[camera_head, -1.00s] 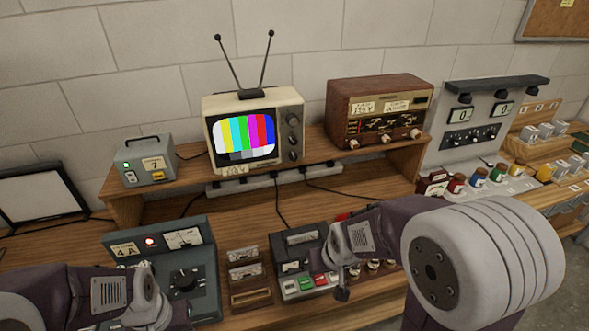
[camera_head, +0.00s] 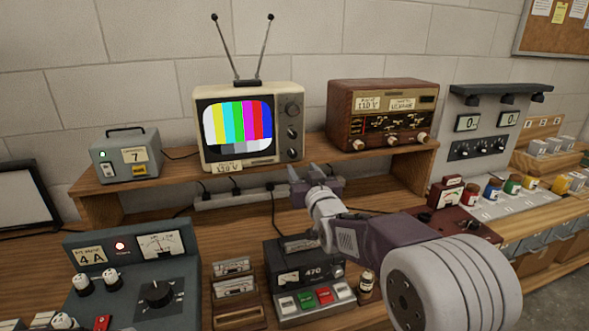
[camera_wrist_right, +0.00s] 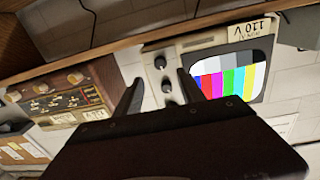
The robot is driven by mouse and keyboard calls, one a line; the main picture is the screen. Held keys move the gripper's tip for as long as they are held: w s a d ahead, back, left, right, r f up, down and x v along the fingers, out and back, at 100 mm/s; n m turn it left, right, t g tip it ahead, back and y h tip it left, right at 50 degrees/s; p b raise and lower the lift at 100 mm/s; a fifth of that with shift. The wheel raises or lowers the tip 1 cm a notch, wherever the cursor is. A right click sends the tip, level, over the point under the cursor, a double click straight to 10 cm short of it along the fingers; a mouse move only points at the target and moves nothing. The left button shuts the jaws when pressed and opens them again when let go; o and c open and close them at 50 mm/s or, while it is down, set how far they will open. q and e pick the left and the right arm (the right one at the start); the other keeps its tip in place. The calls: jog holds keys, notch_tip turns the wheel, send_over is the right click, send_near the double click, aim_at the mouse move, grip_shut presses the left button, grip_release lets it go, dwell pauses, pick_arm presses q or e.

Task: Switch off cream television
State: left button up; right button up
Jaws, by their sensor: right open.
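The cream television (camera_head: 207,165) stands on the wooden shelf with its screen lit in colour bars. Its knobs (camera_head: 292,133) run down the right side of its front. It appears upside down in the right wrist view (camera_wrist_right: 150,65), with dark knobs (camera_wrist_right: 167,85) between the finger directions. My right gripper (camera_head: 314,172) is open and empty, below and right of the television in the head view. Its fingers also show in the right wrist view (camera_wrist_right: 158,88), pointing at the knob side. I cannot tell whether they touch it. My left gripper is out of view.
A brown radio (camera_head: 382,92) stands right of the television, and a grey box marked 7 (camera_head: 126,160) stands left. A power strip (camera_head: 235,199) lies under the shelf edge (camera_head: 175,184). Below are a 4A meter unit (camera_head: 190,245) and a button box (camera_head: 310,310).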

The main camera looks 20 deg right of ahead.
aim_at(293, 156)
jog(key=w+p, duration=0.2)
jog(key=w, duration=0.7)
jog(key=shift+c, duration=0.3)
grip_shut()
